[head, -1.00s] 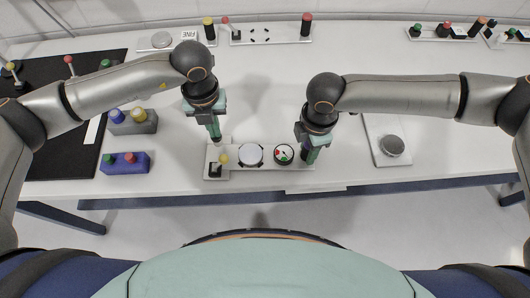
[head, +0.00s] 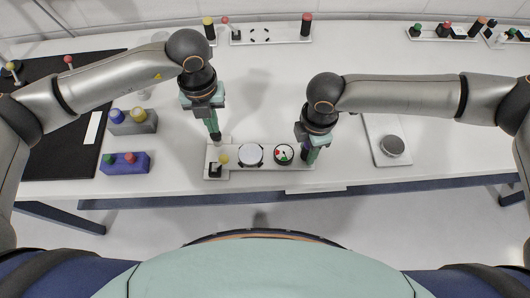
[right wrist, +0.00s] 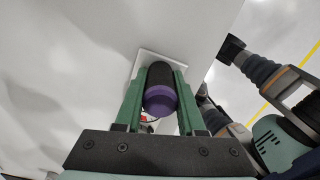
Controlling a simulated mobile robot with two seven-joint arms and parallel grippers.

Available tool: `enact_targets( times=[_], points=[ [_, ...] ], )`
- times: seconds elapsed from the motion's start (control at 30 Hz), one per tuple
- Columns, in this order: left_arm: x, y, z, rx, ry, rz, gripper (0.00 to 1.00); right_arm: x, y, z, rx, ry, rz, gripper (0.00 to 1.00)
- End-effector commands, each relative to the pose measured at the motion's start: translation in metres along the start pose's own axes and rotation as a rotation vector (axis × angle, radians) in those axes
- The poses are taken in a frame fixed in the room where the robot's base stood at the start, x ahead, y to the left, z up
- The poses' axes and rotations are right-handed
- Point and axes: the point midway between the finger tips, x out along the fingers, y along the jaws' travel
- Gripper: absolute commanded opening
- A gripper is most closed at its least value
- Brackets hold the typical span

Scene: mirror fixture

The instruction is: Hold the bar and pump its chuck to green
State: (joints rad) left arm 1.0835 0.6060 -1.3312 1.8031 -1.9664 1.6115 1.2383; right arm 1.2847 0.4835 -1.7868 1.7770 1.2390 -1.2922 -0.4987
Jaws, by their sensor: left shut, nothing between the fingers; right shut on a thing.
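The fixture is a pale plate (head: 232,174) at the table's front edge. It carries a yellow-knobbed part (head: 224,159) at its left end, a round pale disc (head: 251,154) and a small dial (head: 284,154) with red and green marks; the needle's reading is too small to tell. The bar, black with a purple end (right wrist: 160,98), stands at the plate's right end. My right gripper (head: 309,158) is shut on it, with a green finger on each side. My left gripper (head: 216,138) is shut and empty, just above and behind the yellow knob, apart from it.
A blue block (head: 125,163) and a grey block (head: 134,122) with coloured knobs stand to the left, beside a black mat (head: 60,140). A plate with a round grey piece (head: 392,146) lies to the right. More fixtures (head: 270,33) line the back. The middle of the table is clear.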

Motion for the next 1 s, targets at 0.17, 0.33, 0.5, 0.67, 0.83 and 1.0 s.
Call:
enact_targets(
  times=[0.17, 0.33, 0.5, 0.67, 0.83, 1.0],
  points=[
    [0.000, 0.000, 0.000, 0.000, -0.001, 0.000, 0.00, -0.001, 0.001, 0.000, 0.000, 0.001, 0.001, 0.00],
    [0.000, 0.000, 0.000, 0.000, -0.001, 0.000, 0.00, -0.001, 0.001, 0.000, 0.000, 0.001, 0.001, 0.00],
    [0.002, 0.000, 0.000, 0.000, 0.000, 0.000, 0.00, -0.001, 0.001, 0.000, 0.000, 0.001, 0.001, 0.00],
    [0.008, 0.000, 0.000, 0.000, 0.000, 0.000, 0.00, -0.001, 0.001, 0.000, 0.000, 0.001, 0.001, 0.00],
    [0.015, 0.000, 0.000, 0.000, 0.001, 0.000, 0.00, -0.001, 0.001, 0.000, 0.000, 0.001, 0.001, 0.00],
    [0.022, 0.000, 0.000, 0.000, -0.001, 0.000, 0.00, -0.001, 0.001, 0.000, 0.000, 0.001, 0.001, 0.00]
  ],
)
